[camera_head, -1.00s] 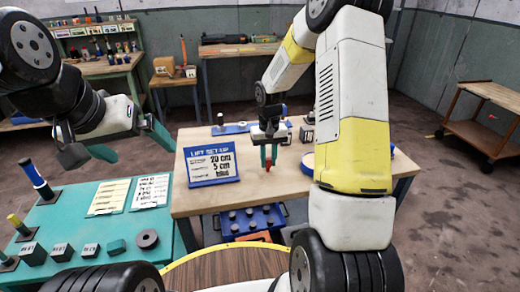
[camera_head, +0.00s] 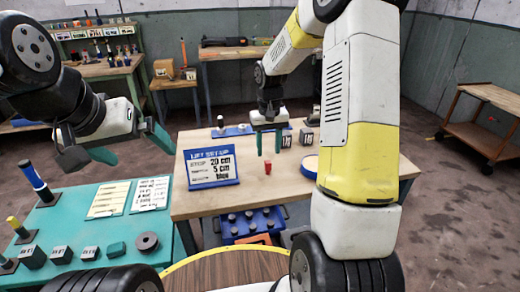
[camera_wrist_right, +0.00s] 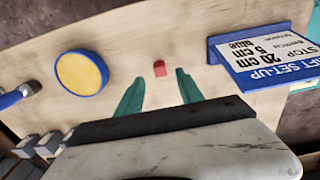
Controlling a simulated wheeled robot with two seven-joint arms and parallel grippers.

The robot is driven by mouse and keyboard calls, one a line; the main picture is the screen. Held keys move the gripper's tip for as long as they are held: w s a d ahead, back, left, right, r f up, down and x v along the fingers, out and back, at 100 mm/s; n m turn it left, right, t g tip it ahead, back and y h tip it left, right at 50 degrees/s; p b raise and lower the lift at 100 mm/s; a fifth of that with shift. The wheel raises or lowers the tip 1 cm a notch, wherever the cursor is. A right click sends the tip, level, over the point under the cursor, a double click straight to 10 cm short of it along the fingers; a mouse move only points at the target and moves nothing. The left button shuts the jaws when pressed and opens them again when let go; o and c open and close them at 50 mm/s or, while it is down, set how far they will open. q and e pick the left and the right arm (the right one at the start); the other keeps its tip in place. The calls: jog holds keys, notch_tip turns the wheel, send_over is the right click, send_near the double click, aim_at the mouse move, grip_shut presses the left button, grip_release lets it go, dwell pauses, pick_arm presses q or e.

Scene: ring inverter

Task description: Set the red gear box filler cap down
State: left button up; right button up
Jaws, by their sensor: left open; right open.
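The red gear box filler cap (camera_head: 267,166) stands on the light wooden table (camera_head: 270,190), to the right of the blue sign. It also shows in the right wrist view (camera_wrist_right: 159,68), beyond and between the fingertips. My right gripper (camera_head: 268,152) is open and empty above the cap, apart from it. Its teal fingers also show in the right wrist view (camera_wrist_right: 157,85). My left gripper (camera_head: 138,146) is open and empty above the teal table at the left.
A blue lift set-up sign (camera_head: 211,167) stands left of the cap. A yellow-topped round dish with a blue rim (camera_wrist_right: 82,73) and several grey blocks (camera_wrist_right: 40,145) are on the same table. The teal table (camera_head: 75,215) holds paper sheets, blocks and upright tools.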

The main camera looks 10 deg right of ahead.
aim_at(268, 163)
jog(key=s+r+t, duration=0.2)
jog(key=s+r, duration=0.4)
jog(key=r, duration=0.3)
jog(key=s+r+t, duration=0.1)
jog(key=s+r, duration=0.5)
jog(key=r, duration=0.2)
jog(key=s+a+r+t+y, duration=0.2)
jog(key=s+t, duration=0.1)
jog(key=s, duration=0.9)
jog(key=shift+s+r, duration=0.15)
jog(key=shift+r, duration=0.1)
jog(key=shift+a, duration=0.1)
